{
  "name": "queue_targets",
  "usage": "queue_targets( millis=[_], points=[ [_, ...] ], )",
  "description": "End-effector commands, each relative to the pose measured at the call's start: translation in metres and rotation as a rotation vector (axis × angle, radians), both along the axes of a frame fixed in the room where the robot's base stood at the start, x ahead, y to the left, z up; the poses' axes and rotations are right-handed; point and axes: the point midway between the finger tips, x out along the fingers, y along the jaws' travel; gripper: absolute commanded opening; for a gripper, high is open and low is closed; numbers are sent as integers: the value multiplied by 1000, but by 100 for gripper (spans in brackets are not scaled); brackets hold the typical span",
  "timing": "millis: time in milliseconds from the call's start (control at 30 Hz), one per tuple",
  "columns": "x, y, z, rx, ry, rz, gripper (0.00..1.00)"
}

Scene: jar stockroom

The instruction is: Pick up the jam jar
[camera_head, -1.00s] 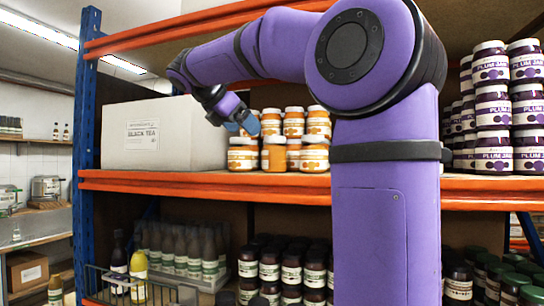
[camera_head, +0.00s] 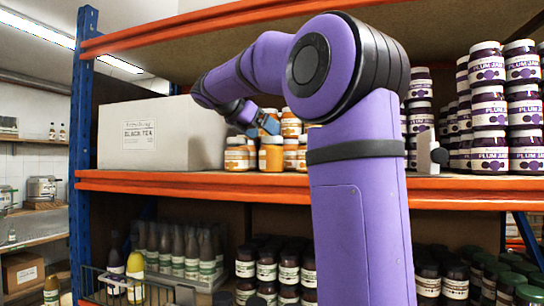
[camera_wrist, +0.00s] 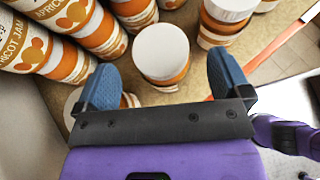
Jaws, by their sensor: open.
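Apricot jam jars (camera_head: 237,158) with white lids and orange contents stand on the middle shelf right of a carton. My gripper (camera_head: 268,124) is open just above these jars. In the wrist view my gripper (camera_wrist: 167,82) has its blue fingertips apart, with a white-lidded orange jar (camera_wrist: 162,52) ahead between them, not gripped. Other jars (camera_wrist: 74,58) with apricot labels crowd the left, and one (camera_wrist: 222,20) stands upper right. The left finger partly hides another jar.
A Black Tea carton (camera_head: 160,132) stands left of the jars. Plum jam jars (camera_head: 490,120) are stacked at the right. The orange shelf edge (camera_head: 200,184) runs in front, and another orange beam (camera_head: 200,28) crosses above. A small white block (camera_head: 428,152) stands near the shelf's edge.

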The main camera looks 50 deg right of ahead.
Motion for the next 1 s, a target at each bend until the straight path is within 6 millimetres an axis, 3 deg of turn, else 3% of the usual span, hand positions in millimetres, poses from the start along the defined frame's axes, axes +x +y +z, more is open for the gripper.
queue_targets(
  millis=[200, 500, 900, 1000],
  points=[
    [-4, -22, -13, 1, 0, -1, 96],
    [-4, -24, -14, 1, 0, 0, 93],
    [-4, -24, -14, 1, 0, 0, 1],
    [-5, -24, -13, -1, -1, 0, 0]
  ],
)
